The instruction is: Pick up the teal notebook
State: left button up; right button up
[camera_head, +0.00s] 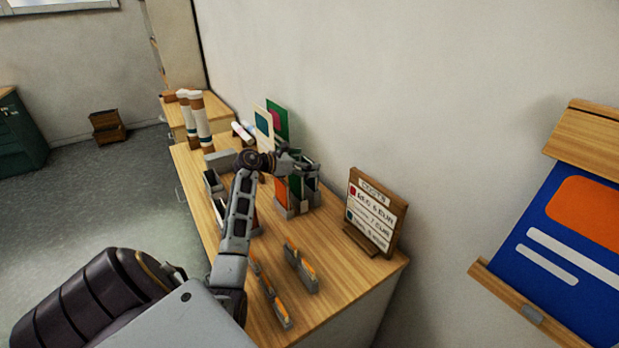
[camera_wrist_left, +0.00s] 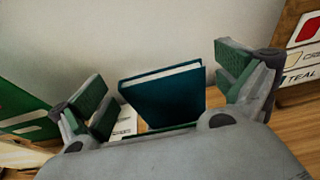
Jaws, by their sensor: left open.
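The teal notebook (camera_wrist_left: 163,98) stands upright and slightly tilted in the left wrist view, with its pale page edge on top. My left gripper (camera_wrist_left: 165,88) is open, with one finger on each side of the notebook and a gap to both. In the head view my left gripper (camera_head: 300,163) is over the holder (camera_head: 291,209) at the back of the table, and the arm and fingers hide much of what stands there. An orange-red notebook (camera_head: 281,190) stands in that holder. My right gripper is not in view.
A wooden sign (camera_head: 372,212) with coloured marks stands right of the holder, near the wall. Low racks with orange items (camera_head: 302,266) sit on the front of the table (camera_head: 340,290).

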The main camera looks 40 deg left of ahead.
pick_arm(q)
jog(key=c, duration=1.3)
jog(key=shift+r, duration=0.2)
jog(key=shift+r+b, duration=0.65)
jog(key=shift+r, duration=4.25)
